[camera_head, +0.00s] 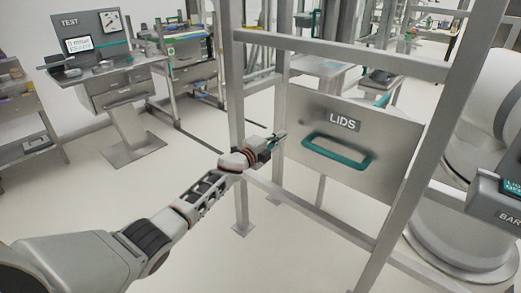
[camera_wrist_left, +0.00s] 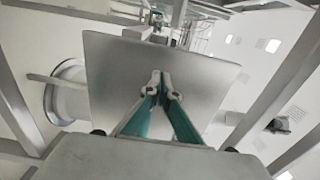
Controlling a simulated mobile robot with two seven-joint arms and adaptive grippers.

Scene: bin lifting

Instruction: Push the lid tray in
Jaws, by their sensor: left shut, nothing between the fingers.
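The lid tray shows in the head view as an upright grey metal front panel (camera_head: 392,146) with a "LIDS" label and a teal handle (camera_head: 338,157). It sits within a metal frame. In the left wrist view the teal fingers (camera_wrist_left: 157,76) are together in front of a plain grey plate (camera_wrist_left: 112,75). I cannot tell whether the fingertips touch it. My right gripper is not in view.
Metal frame posts (camera_head: 239,110) and a crossbar (camera_head: 335,45) stand around the panel. A large white rounded machine (camera_head: 490,120) is at the right. A "TEST" workstation (camera_head: 98,50) stands at the back left. The floor at the left is clear.

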